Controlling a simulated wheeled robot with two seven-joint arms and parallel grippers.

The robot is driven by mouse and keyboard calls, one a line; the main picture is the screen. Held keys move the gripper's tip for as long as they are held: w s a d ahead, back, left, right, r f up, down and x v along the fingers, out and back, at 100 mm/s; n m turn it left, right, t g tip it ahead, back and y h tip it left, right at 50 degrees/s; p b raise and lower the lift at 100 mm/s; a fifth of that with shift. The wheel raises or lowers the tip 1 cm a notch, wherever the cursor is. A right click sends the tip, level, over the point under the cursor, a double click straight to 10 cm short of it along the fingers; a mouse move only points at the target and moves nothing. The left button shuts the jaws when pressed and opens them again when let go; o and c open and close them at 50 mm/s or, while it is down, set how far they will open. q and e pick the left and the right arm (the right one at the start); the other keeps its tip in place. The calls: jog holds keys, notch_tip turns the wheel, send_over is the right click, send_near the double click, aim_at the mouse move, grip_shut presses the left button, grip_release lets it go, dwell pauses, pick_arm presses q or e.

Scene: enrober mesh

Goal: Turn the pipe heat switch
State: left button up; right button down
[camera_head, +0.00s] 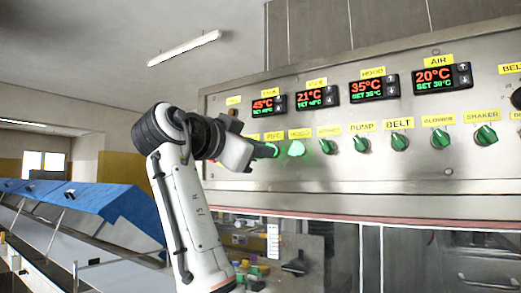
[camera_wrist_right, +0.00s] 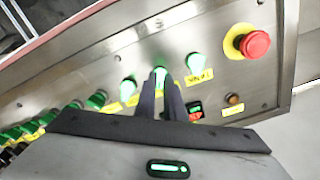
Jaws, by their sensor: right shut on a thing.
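The pipe heat switch (camera_wrist_right: 160,74) is a green lit knob on the steel control panel, under the yellow PIPE label (camera_head: 274,136) in the head view. My right gripper (camera_head: 268,150) reaches it from the left and covers most of the knob there. In the right wrist view the two dark fingers of the right gripper (camera_wrist_right: 160,95) are close together, shut on this knob. Its exact turn angle is hard to read behind the fingers. My left gripper is not in view.
A lit green knob (camera_head: 296,148) sits close to the right of the gripper, with further green knobs (camera_head: 399,144) along the row. Temperature displays (camera_head: 317,97) are above. In the wrist view a red emergency button (camera_wrist_right: 255,44) and another lit knob (camera_wrist_right: 195,62) are nearby.

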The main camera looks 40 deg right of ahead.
dwell(0.4)
jog(key=c, duration=1.8)
grip_release()
jog(key=shift+c, duration=0.2)
jog(key=b+v, duration=0.1)
jog(key=v, duration=0.9)
jog(key=shift+a+b, duration=0.25)
jog(key=shift+b, duration=0.15)
jog(key=shift+s, duration=0.1)
